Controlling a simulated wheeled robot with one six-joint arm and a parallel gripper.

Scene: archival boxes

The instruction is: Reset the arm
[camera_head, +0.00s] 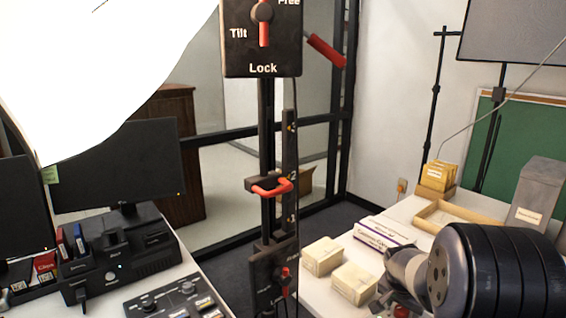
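My gripper's fingers do not show in this view. A dark ribbed cylinder with a grey metallic piece at its left end fills the lower right corner, over the right-hand table; I cannot tell for sure whether it is part of my arm. A black control plate (262,55) marked Tilt, Free and Lock stands at top centre on a dark post. Its red lever points down towards Lock. A red clamp handle (270,187) sits lower on the post, and a second black plate (272,275) with a red knob is near the bottom.
The right table (333,284) holds two cream boxes (338,268), a flat white box (381,233), a wooden tray (440,214) and a grey archival box (540,192). Black monitors (118,165) and devices crowd the left table. A large white panel (90,65) covers the upper left.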

